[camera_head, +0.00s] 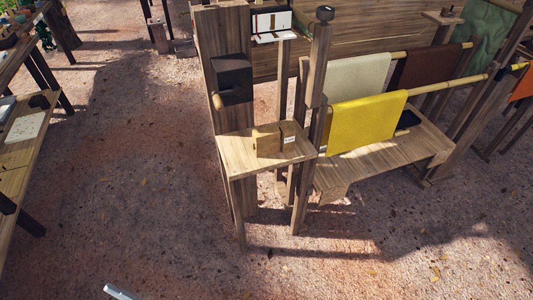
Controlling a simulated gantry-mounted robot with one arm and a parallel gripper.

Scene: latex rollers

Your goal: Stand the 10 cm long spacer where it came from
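A tan wooden block (267,141) stands on a small wooden shelf (242,157) beside the roller frame. A browner piece with a small white label (289,139) is at the block's right end. The label is too small to read, so I cannot tell which piece is the 10 cm spacer, or whether either is.
A dark box (232,79) with a wooden handle is on the post above the shelf. A yellow sheet (366,122), a cream sheet (357,82) and a brown sheet (427,68) hang on rails to the right. A long bench (22,152) is at left. The ground between is clear.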

